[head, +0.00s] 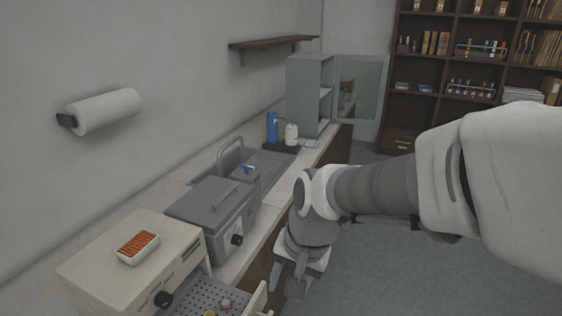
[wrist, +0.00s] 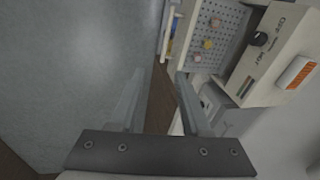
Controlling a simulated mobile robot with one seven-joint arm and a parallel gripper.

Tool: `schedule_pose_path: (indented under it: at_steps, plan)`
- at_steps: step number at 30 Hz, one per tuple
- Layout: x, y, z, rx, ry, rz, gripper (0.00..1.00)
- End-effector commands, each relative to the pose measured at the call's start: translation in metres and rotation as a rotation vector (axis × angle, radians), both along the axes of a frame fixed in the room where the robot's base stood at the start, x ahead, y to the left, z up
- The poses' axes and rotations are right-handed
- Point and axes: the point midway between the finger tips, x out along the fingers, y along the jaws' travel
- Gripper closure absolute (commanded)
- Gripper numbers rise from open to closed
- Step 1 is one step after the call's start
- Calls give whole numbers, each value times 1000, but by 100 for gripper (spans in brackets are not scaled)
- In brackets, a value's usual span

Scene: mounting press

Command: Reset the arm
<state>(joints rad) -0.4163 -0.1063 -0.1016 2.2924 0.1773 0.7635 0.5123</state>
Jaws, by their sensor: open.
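My gripper (wrist: 158,95) is open and empty in the wrist view, its two fingers apart with floor and the counter's edge showing between and beyond them. In the head view my gripper (head: 299,275) hangs at the end of my arm, in front of the counter's front edge, over the grey floor. The arm reaches in from the right of that view. Nothing touches the fingers that I can see.
A cream machine (head: 130,262) with an orange-filled white tray (head: 138,247) on top has a perforated tray (head: 205,297) pulled out, holding small round pieces. A grey lidded box (head: 215,215) and a sink (head: 225,165) stand behind. A cabinet door (head: 360,88) hangs open. The floor (head: 400,255) is clear.

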Motion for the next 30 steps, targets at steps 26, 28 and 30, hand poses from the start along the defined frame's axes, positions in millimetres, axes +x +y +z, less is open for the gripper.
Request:
schedule_pose_path:
  at_steps: [26, 28, 30]
  plan:
    - [-86, -132, 87, -284, -370, 256, 53]
    - [-86, -131, 87, -283, -370, 255, 53]
    - [-86, -131, 87, -283, -369, 255, 53]
